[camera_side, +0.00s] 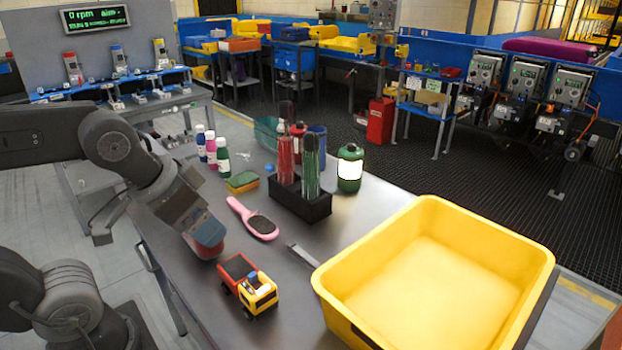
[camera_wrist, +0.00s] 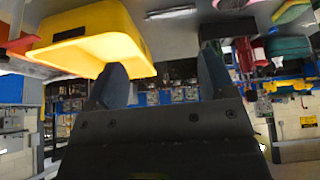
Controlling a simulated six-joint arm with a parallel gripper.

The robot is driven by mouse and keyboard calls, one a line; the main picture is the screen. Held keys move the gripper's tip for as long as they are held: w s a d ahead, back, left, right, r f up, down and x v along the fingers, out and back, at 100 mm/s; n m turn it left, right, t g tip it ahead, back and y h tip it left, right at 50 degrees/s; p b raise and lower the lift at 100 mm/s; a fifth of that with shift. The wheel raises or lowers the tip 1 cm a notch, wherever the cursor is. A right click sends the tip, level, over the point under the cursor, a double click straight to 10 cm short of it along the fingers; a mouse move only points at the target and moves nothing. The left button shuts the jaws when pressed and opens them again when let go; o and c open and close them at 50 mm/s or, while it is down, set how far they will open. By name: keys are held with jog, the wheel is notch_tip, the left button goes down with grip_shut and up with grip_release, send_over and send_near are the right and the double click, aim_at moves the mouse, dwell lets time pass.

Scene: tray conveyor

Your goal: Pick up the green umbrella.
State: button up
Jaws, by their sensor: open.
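A green umbrella (camera_side: 310,168), folded and slim, stands upright in a black holder (camera_side: 305,208) in the middle of the table, beside a red one (camera_side: 286,160). Its lower end is hidden in the holder. My gripper (camera_side: 208,240) is in the side view at the table's left edge, left of and nearer than the holder and well apart from it. In the wrist view my gripper (camera_wrist: 160,78) shows two spread fingers with nothing between them. The umbrella cannot be clearly told apart in the wrist view.
A yellow bin (camera_side: 335,278) fills the front right.

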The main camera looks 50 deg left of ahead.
jog(key=w+a+r+n, duration=0.1)
jog(key=w+a+r, duration=0.1)
jog(key=w+r, duration=0.4)
jog(key=r+n+g+y, duration=0.1)
jog(key=n+g+y, duration=0.15)
jog(key=n, duration=0.45)
send_over(311, 135)
jog(key=s+d, duration=0.3)
jog(key=shift+y, duration=0.25)
jog(key=x, duration=1.3)
jog(key=shift+w+a+f, duration=0.15)
jog(key=shift+a+f, duration=0.15)
jog(key=shift+r, duration=0.1)
jog(key=c, duration=1.4)
